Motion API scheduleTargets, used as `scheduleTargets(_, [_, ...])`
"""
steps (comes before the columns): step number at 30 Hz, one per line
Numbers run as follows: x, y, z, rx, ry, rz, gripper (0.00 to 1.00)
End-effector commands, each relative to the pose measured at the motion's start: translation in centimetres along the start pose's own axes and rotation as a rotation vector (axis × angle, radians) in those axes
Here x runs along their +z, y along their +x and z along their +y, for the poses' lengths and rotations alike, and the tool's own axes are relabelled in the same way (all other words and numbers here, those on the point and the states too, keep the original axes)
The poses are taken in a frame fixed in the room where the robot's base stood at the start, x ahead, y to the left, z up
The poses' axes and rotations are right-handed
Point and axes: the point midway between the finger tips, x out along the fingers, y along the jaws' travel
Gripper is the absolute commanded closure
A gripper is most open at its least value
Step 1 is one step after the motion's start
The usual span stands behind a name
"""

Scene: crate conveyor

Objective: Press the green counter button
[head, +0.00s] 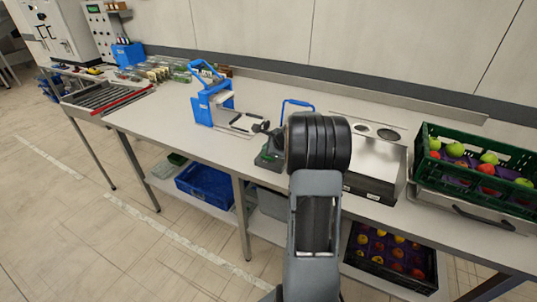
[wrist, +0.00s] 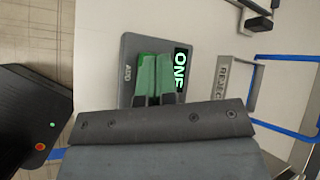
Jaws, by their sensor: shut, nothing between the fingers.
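The counter is a dark grey box (wrist: 130,48) with a label reading ADD and a lit display (wrist: 181,66) that appears to read ONE. It also shows on the bench in the head view (head: 266,161), partly behind my arm. The green button (wrist: 147,57) is in the middle of its top face, mostly covered by my fingers. My gripper (wrist: 156,84) is shut and empty, with its fingertips over the button. I cannot tell whether they touch it or whether it is pressed down.
A blue-framed stand (head: 203,106) is left of the counter. A metal box (head: 374,170) and a green crate of apples (head: 472,146) are to its right. A sign (wrist: 222,78) and blue tubing (wrist: 287,57) are close right in the wrist view.

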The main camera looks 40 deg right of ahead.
Motion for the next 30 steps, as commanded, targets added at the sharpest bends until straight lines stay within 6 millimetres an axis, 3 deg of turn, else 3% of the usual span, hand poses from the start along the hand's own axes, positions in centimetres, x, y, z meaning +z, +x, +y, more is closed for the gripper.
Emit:
scheduleTargets(16, [0.4,-0.6,-0.4,-0.001,0.000,0.000,1.00])
scheduleTargets(30, [2.6,-3.5,-2.6,0.000,0.000,0.000,1.00])
